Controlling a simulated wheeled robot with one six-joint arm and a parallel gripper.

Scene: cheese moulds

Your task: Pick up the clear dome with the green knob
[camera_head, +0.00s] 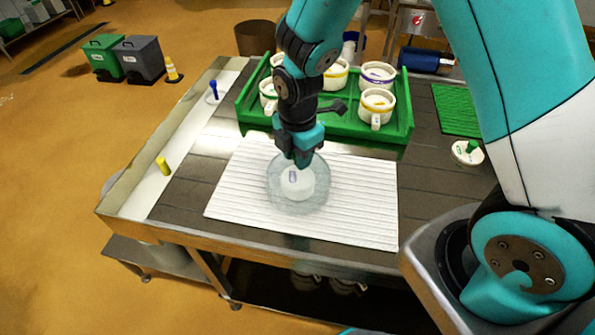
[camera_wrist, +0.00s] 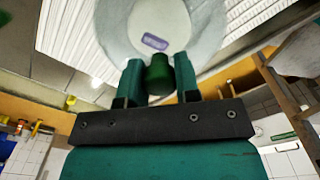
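The clear dome (camera_head: 282,196) is over the white ribbed mat (camera_head: 360,205), with a round white thing bearing a purple label (camera_head: 293,176) seen through it. I cannot tell whether its rim touches the mat. The dome (camera_wrist: 205,40) fills the upper middle of the wrist view. Its dark green knob (camera_wrist: 159,76) is between the teal fingers of my gripper (camera_wrist: 159,82), which appear to touch it on both sides.
A green tray (camera_head: 340,122) with several white mugs stands behind the mat. A white disc with a green knob (camera_head: 467,152) is at the right, by a green mat (camera_head: 455,108).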

